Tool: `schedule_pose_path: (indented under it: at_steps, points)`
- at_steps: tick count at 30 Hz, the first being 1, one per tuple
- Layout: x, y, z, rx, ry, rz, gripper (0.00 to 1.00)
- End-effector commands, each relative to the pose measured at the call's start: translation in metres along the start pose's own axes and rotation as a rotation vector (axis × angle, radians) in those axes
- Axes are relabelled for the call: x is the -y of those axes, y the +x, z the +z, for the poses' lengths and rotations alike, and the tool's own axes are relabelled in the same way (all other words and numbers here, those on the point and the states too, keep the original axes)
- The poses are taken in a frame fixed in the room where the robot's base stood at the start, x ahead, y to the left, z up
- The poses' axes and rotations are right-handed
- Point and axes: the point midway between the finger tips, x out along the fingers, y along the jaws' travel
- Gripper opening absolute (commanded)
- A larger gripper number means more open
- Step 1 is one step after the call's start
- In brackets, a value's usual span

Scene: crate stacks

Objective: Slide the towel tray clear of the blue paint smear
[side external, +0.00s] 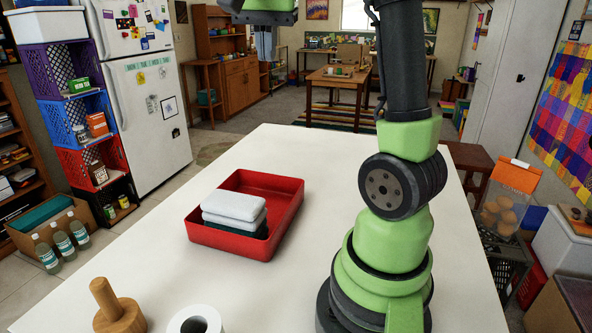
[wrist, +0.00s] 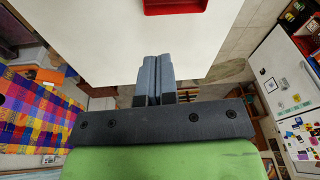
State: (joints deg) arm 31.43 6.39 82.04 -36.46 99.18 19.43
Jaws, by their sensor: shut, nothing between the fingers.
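The towel tray (side external: 278,212) is a red rectangular tray on the white table, left of my arm's base in the side view. Folded towels (side external: 234,206) lie stacked in its near left part, light grey ones over a dark one. In the wrist view only one edge of the red tray (wrist: 176,6) shows at the top. My gripper (side external: 264,46) is high above the table's far end, well away from the tray. In the wrist view my gripper's fingers (wrist: 156,66) are together with nothing between them. No blue paint smear is visible in either view.
The white table (side external: 300,150) is bare around the tray. A wooden peg on a round base (side external: 118,312) and a white roll (side external: 194,320) stand at the near left edge. Coloured crates (side external: 88,120) are stacked on the floor to the left, beside a fridge (side external: 150,105).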

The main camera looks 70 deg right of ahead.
Motion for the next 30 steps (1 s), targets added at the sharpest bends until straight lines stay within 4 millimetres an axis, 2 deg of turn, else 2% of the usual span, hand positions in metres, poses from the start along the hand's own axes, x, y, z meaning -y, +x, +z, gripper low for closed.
schedule_pose_path:
  at_steps: [3,6,14,20,23,30]
  points:
    - [-0.004,0.01,-0.02,0.007,0.099,0.054,0.0]
    - [-0.007,0.019,-0.031,0.011,0.161,0.089,0.0]
    - [-0.009,0.06,-0.021,0.011,0.149,0.087,0.0]
    - [-0.012,0.102,-0.012,0.014,0.149,0.086,0.0]
    - [-0.014,0.133,-0.005,0.017,0.149,0.09,0.0]
    - [-0.022,0.245,0.017,0.024,0.146,0.099,0.0]
